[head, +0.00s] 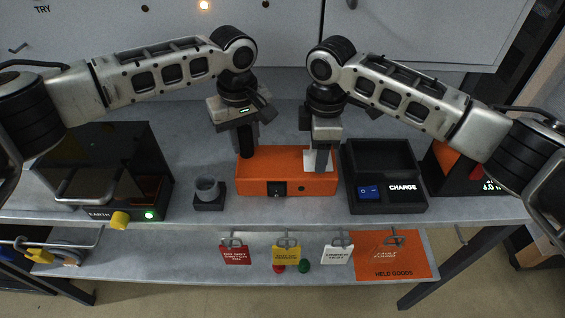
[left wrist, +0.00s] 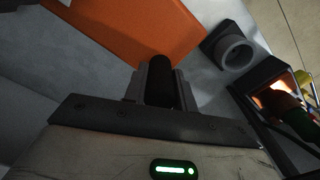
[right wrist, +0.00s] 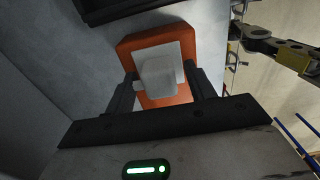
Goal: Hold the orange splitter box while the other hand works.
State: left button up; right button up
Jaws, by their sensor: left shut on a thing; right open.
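The orange splitter box (head: 262,188) lies on the grey bench, with a black switch on its front. It also shows in the left wrist view (left wrist: 150,30) and the right wrist view (right wrist: 128,48). My left gripper (head: 247,138) points down at the box's left end. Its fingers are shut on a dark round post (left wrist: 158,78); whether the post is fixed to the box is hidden. My right gripper (head: 321,140) is open over the box's right end. Its fingers stand either side of a pale block (right wrist: 158,74) on a white square plate.
A small grey cup on a black base (head: 207,189) stands left of the box. A black tray marked CHARGE (head: 385,160) stands close on the right. A dark EARTH case (head: 108,165) is farther left. Tags and an orange HELD GOODS panel (head: 393,262) hang along the front.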

pick_arm(q)
jog(key=shift+s+f, duration=0.15)
jog(key=shift+f, duration=0.05)
pick_arm(e)
grip_shut()
jog(key=shift+r, duration=3.05)
send_over(308, 212)
notch_tip(308, 212, down, 2)
notch_tip(308, 212, down, 5)
jog(key=shift+d+f, duration=0.1)
jog(key=shift+f, duration=1.15)
jog(key=shift+f, duration=1.5)
